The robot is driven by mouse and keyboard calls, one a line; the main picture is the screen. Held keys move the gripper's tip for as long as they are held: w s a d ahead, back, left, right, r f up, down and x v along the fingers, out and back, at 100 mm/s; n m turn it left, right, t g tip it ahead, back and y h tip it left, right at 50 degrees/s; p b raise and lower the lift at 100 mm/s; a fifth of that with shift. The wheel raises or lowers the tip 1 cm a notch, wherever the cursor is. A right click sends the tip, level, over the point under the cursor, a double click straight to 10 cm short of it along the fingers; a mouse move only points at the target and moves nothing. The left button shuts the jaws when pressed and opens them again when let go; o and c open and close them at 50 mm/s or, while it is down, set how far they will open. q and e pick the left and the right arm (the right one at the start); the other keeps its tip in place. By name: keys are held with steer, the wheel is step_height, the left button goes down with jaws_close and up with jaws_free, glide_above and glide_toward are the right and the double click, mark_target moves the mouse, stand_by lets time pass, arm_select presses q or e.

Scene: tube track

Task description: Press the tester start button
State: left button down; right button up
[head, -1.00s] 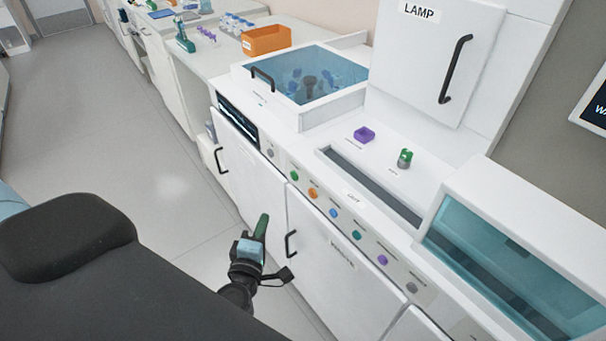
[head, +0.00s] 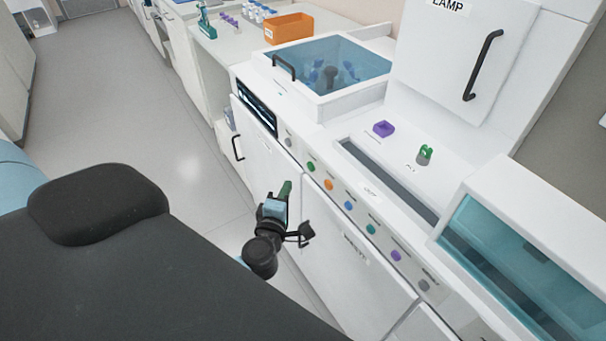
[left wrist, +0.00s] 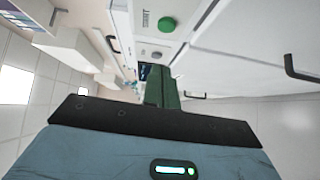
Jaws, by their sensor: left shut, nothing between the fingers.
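A row of round coloured buttons runs along the front panel of the white machine: grey (head: 289,141), green (head: 311,166), orange (head: 328,184), blue, teal, purple and another grey.
Cabinet doors with black handles (head: 238,148) lie below the panel. A dark display (head: 257,109) sits left of the buttons. A blue-lidded box (head: 330,75), a purple holder (head: 384,129) and a green-topped item (head: 425,154) are on top. The floor at left is clear.

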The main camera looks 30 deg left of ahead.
mark_target(307, 165)
arm_select(q)
steer(key=w, duration=0.7)
steer(key=shift+w+f+b, duration=0.15)
steer(key=shift+f+b, duration=0.05)
steer(key=shift+b, duration=0.1)
steer(key=shift+w+d, duration=0.1)
steer(key=shift+w, duration=0.15)
